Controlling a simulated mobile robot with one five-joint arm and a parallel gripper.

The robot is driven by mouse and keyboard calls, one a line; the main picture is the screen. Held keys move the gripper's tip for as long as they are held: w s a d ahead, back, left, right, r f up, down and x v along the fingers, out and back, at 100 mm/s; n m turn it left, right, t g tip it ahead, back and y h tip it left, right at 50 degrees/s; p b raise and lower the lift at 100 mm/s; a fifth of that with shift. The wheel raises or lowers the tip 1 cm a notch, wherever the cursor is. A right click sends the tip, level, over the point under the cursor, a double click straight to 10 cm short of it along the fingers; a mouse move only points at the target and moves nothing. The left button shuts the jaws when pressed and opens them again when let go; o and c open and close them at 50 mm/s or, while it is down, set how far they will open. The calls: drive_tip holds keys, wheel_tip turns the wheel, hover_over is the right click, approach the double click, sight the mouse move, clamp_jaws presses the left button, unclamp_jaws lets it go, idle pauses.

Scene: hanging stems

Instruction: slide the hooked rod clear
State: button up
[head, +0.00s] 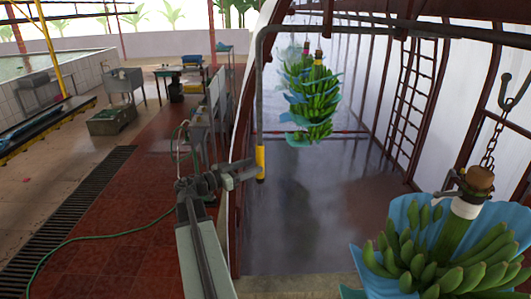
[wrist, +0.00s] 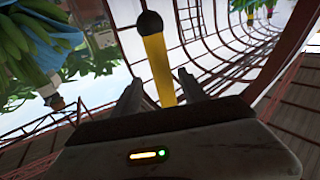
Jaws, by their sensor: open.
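The hooked rod hangs upright in the head view, with a thin grey shaft (head: 259,90) and a yellow sleeve (head: 260,158) at its lower end. At the top it meets a grey bend at the overhead rail; I cannot tell where rod and rail part. My gripper (head: 250,168) is open, its fingertips close to the left of the sleeve. In the wrist view the yellow sleeve (wrist: 158,65), with a dark round end, appears between my two open fingers (wrist: 160,88). Its other part is hidden behind my gripper body. I cannot tell whether the fingers touch it.
Banana bunches (head: 313,95) with blue sheets hang beyond the rod. A nearer bunch (head: 440,250) hangs from a chain (head: 490,140) at the right. A red-brown frame post (head: 238,130) stands just left of the rod. The wet floor (head: 310,220) below is clear.

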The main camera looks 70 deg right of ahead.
drive_tip(key=x, duration=0.7)
drive_tip(key=shift+s+d+f, duration=0.2)
drive_tip(key=shift+d, duration=0.05)
drive_tip(key=shift+c, duration=0.2)
clamp_jaws()
drive_tip(key=shift+f, duration=0.15)
idle(0.8)
